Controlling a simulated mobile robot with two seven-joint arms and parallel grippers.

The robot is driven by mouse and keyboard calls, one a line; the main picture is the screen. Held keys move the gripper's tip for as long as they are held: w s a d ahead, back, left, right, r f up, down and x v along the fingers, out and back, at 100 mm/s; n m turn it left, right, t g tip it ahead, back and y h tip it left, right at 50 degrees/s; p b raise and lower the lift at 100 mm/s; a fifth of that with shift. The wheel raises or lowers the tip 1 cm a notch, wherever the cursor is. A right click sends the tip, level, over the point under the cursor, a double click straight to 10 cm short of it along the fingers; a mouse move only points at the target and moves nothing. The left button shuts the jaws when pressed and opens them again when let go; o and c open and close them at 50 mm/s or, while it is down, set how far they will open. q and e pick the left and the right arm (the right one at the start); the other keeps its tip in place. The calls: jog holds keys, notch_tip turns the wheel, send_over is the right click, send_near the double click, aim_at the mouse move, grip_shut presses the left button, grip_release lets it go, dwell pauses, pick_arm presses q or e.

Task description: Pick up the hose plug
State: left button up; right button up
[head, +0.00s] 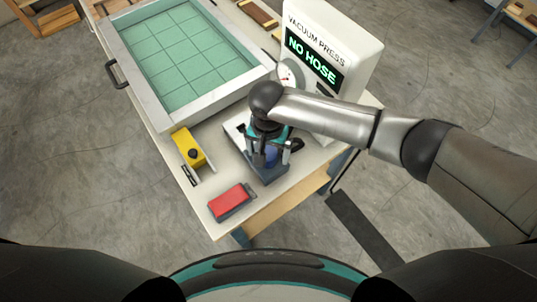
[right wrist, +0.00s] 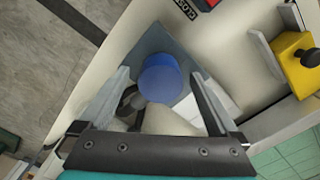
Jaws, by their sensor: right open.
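The hose plug appears as a blue round-topped piece (right wrist: 161,78) on a dark grey base (right wrist: 150,45) in the right wrist view. In the head view the blue piece (head: 271,155) shows partly, behind my fingers. My right gripper (head: 272,153) points down over it, with one finger on each side. In the right wrist view the open jaws (right wrist: 160,82) straddle the blue piece, with gaps visible beside it. Part of a grey hose-like shape shows below it there. My left gripper is out of view.
The vacuum press (head: 330,50) stands close behind my right gripper and its display reads "NO HOSE". A yellow block with a black knob (head: 188,148) and a red-topped box (head: 230,202) lie on the bench. A green-gridded tray (head: 118,50) fills the back left.

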jog(key=c, duration=1.5)
notch_tip(320, 180, up, 20)
jog(key=p, duration=0.3)
jog(key=b, duration=0.2)
send_over(268, 152)
jog(key=shift+f, duration=4.3)
jog(key=shift+f+b, duration=0.8)
jog(key=shift+f, duration=1.95)
